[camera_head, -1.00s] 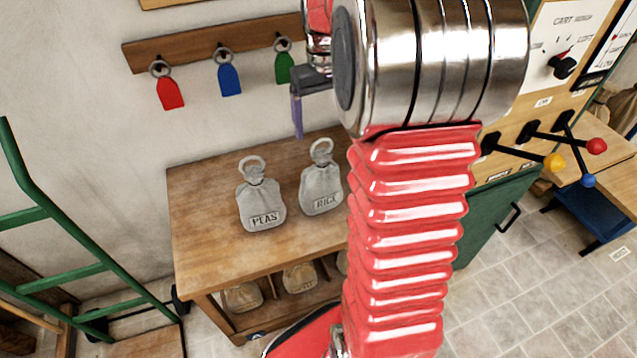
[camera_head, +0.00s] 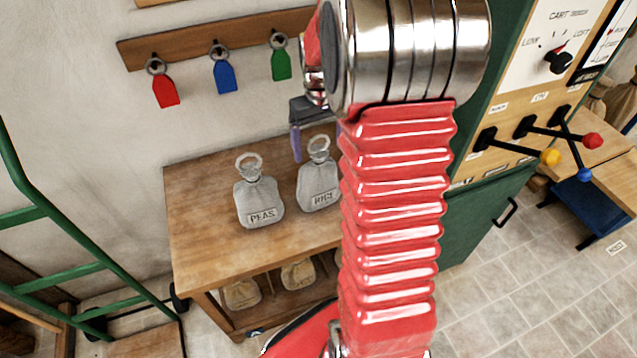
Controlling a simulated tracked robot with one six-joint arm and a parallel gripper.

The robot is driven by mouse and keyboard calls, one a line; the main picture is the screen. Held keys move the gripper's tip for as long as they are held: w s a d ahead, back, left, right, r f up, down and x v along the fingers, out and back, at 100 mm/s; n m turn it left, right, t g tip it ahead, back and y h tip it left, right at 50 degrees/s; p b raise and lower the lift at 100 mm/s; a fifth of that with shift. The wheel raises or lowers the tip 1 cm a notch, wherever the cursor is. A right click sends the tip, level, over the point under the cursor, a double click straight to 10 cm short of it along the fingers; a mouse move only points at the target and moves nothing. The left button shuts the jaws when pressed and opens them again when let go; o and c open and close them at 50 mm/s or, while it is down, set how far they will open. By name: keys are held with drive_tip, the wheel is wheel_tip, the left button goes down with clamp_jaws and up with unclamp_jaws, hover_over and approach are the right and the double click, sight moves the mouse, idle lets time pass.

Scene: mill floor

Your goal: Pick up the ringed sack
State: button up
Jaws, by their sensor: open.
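Two grey sacks with ring tops stand upright on the wooden bench (camera_head: 205,195). The left sack is labelled PEAS (camera_head: 259,195). The right sack is labelled RICE (camera_head: 318,187), and my arm passes close by its right side. My gripper (camera_head: 300,138) is open, with a purple finger pointing down. In the picture it is just above and left of the RICE sack's ring. The other finger is mostly hidden by my arm. I see no contact with either sack, but the depth between them is hard to tell.
Tan sacks (camera_head: 241,294) sit on the shelf below. Red (camera_head: 165,91), blue (camera_head: 225,76) and green (camera_head: 281,65) tags hang on the wall rail. A green ladder-like frame (camera_head: 60,278) stands left. A panel with levers (camera_head: 550,157) is at right.

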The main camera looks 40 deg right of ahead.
drive_tip(key=shift+a+f, duration=0.15)
drive_tip(key=shift+f, duration=2.45)
drive_tip(key=shift+c, duration=0.7)
clamp_jaws()
drive_tip(key=shift+r, duration=0.15)
drive_tip(key=shift+r, duration=4.95)
